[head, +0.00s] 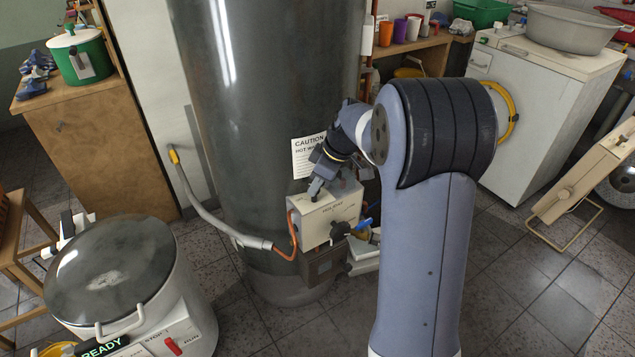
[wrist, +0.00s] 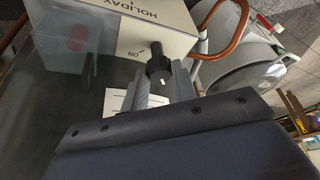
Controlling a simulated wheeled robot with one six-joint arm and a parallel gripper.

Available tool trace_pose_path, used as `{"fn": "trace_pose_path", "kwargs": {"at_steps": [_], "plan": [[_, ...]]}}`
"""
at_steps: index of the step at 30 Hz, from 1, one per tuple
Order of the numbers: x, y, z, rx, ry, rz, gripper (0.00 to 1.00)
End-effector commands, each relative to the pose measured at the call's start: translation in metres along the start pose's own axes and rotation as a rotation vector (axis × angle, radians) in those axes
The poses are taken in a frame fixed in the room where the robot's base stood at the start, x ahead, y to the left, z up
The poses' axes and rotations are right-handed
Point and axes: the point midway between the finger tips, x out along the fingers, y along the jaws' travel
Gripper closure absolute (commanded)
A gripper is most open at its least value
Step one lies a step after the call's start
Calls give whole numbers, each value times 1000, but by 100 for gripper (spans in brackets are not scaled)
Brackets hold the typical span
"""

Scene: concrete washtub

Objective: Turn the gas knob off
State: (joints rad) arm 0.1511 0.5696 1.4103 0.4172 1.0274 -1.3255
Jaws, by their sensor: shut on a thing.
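The water heater's white control box (head: 322,217) is fixed low on the front of the tall grey tank (head: 265,100). In the wrist view the box (wrist: 178,22) shows the words HOLIDAY and ON. The black gas knob (wrist: 156,53) stands out from it, with the ON mark just to its left. My gripper (wrist: 160,78) is shut on the gas knob, one grey finger on each side. In the head view my gripper (head: 316,188) is at the box's top face, and its fingers hide the knob there.
A transparent cover over a red button (wrist: 77,45) is beside the knob. A black fitting with a blue lever (head: 364,223) is on the box's front right. An orange hose (head: 293,238) runs at its left. A white lidded washtub (head: 115,270) stands front left.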

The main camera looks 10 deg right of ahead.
Motion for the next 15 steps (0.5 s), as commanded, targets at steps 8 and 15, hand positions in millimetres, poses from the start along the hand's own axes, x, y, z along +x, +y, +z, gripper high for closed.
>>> {"fn": "trace_pose_path", "kwargs": {"at_steps": [8,15], "plan": [[0,0,0,-3,-1,-1,96],[0,0,0,-2,-1,-1,62]]}}
